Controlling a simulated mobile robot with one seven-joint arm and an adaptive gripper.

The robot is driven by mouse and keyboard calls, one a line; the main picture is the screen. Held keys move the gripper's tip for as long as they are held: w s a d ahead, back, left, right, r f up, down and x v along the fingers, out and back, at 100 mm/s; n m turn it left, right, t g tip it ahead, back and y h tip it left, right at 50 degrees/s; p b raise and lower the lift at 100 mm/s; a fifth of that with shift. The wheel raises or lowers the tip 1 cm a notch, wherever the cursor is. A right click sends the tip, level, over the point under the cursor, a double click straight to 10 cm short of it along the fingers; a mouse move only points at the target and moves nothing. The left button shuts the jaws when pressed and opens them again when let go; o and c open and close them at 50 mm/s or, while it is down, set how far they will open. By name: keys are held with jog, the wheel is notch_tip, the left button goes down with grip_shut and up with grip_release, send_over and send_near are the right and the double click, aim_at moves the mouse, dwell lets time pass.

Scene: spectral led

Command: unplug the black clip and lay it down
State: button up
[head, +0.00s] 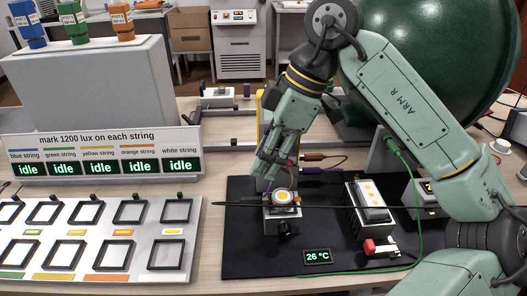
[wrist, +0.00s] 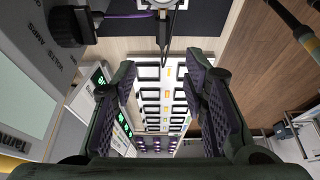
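In the head view my fingers partly cover the module's far side, so any clip there is hidden.
A second LED block (head: 368,200) stands right of the module, with a red-knobbed switch (head: 378,247) in front. A green cable (head: 420,215) runs along the right. The white board (head: 100,235) of square frames lies left. The mat (head: 245,262) has bare room at front left.

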aim_at(243, 199)
jog(key=p+x, duration=0.1)
jog(key=x, duration=0.9)
jog(key=shift+s+a+f, duration=0.15)
jog(key=shift+a, duration=0.1)
grip_shut()
dwell(0.5)
